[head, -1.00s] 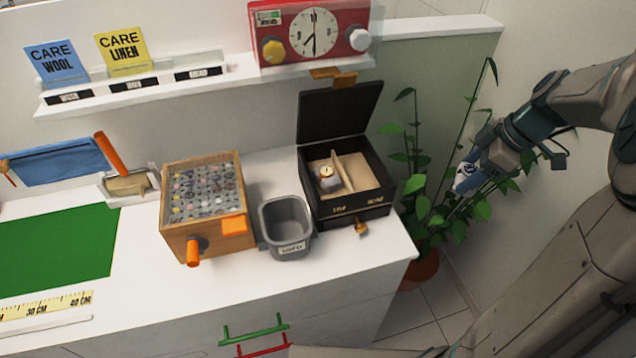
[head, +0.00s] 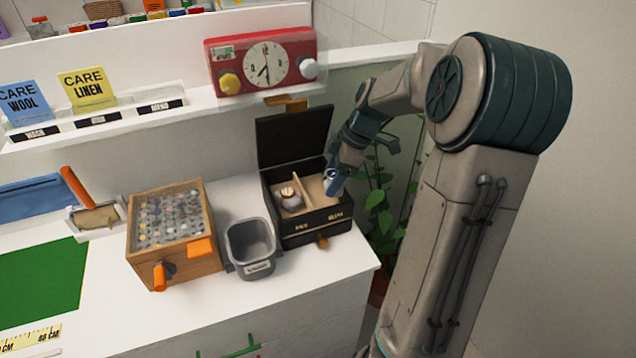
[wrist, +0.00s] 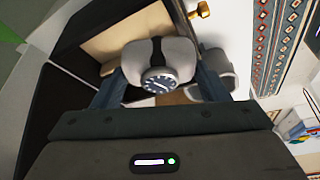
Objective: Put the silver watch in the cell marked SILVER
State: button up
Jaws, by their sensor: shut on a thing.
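The black watch box (head: 318,228) stands open on the counter, its lid (head: 292,137) up. A divider splits it into two cells. A watch with a gold-coloured rim on a pale cushion (head: 291,201) sits in the left cell. The right cell (head: 316,190) shows no watch; the gold lettering on the front is too small to read surely. My gripper (head: 333,181) is over the right cell's right side. In the wrist view my gripper (wrist: 160,92) is shut on the silver watch (wrist: 160,80), dark-dialled on a pale cushion, with the box's tan lining behind it.
A grey bin (head: 250,247) and a wooden bead-topped box (head: 172,232) stand left of the watch box. A red clock (head: 262,61) sits on the shelf above. A plant (head: 380,195) is right of the counter. The raised lid stands behind the cells.

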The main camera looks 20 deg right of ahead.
jog(key=w+f, duration=0.1)
jog(key=w, duration=0.1)
jog(key=w+f+p, duration=0.1)
jog(key=w, duration=0.1)
jog(key=w+f, duration=0.2)
jog(key=shift+w+a, duration=0.3)
jog(key=shift+w, duration=0.1)
jog(key=shift+f+p, duration=0.65)
jog(key=shift+f, duration=1.4)
jog(key=shift+f, duration=0.25)
jog(key=o, duration=0.8)
jog(key=shift+r, duration=0.1)
